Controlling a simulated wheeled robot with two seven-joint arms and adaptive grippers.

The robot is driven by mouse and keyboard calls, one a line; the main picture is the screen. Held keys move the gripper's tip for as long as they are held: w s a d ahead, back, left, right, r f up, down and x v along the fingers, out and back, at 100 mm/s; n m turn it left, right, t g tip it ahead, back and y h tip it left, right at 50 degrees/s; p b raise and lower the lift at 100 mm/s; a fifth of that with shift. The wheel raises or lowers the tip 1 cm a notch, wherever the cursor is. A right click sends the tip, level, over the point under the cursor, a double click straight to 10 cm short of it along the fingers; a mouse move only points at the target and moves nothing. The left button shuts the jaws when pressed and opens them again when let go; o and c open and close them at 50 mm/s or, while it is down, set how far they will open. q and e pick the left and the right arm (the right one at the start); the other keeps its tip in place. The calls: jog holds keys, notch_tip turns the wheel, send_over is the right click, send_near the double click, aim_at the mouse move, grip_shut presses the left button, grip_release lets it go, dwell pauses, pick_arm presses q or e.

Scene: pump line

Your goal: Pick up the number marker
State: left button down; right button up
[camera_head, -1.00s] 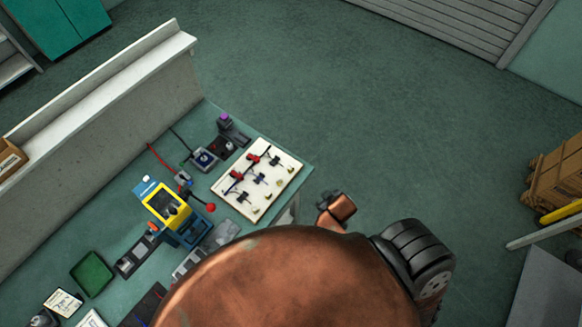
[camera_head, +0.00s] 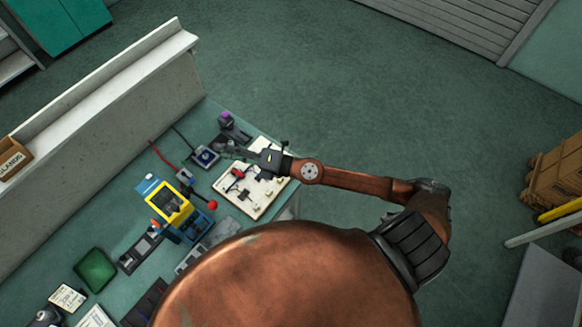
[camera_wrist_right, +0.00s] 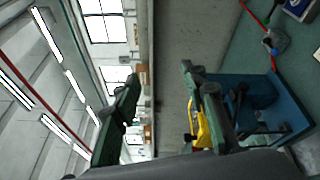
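I cannot tell for sure which item is the number marker; a small dark device with a purple top (camera_head: 226,119) stands at the bench's far edge. My right gripper (camera_head: 229,150) reaches in from the right over the white board (camera_head: 224,185), just below that device. In the right wrist view its two fingers (camera_wrist_right: 162,95) stand wide apart, with nothing between them. The gripper covers part of the board and its fittings. A yellow piece (camera_wrist_right: 201,127) shows beside the right-hand finger, with a blue box-like stand (camera_wrist_right: 290,115) behind. My left gripper is out of view.
A yellow-framed unit (camera_head: 154,190), a green tray (camera_head: 95,270) and a small square device (camera_head: 206,157) with cables lie on the green bench (camera_head: 80,225). A low wall (camera_head: 130,110) runs along its far side.

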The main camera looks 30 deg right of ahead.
jog(key=s+d+f+n+g+h, duration=0.1)
jog(key=d+f+n+g, duration=0.2)
jog(key=f, duration=0.4)
jog(key=s+d+f+n+g+h, duration=0.1)
jog(key=s+f+n+g+h, duration=0.1)
jog(key=f+n+g, duration=0.4)
jog(key=w+d+f+n+h, duration=0.1)
jog(key=d+f+h, duration=0.4)
jog(key=d, duration=0.5)
jog(key=d+f+h, duration=0.3)
jog(key=d+f, duration=0.4)
jog(key=d, duration=0.4)
jog(key=x, duration=0.2)
jog(key=p+x, duration=0.1)
jog(key=x, duration=0.4)
jog(key=shift+w+a+r+p, duration=0.15)
jog(key=shift+w+a+p, duration=0.05)
jog(key=shift+a+p, duration=0.15)
jog(key=shift+y, duration=0.3)
jog(key=shift+c, duration=0.2)
jog(key=c, duration=0.9)
jog(key=shift+r, duration=0.1)
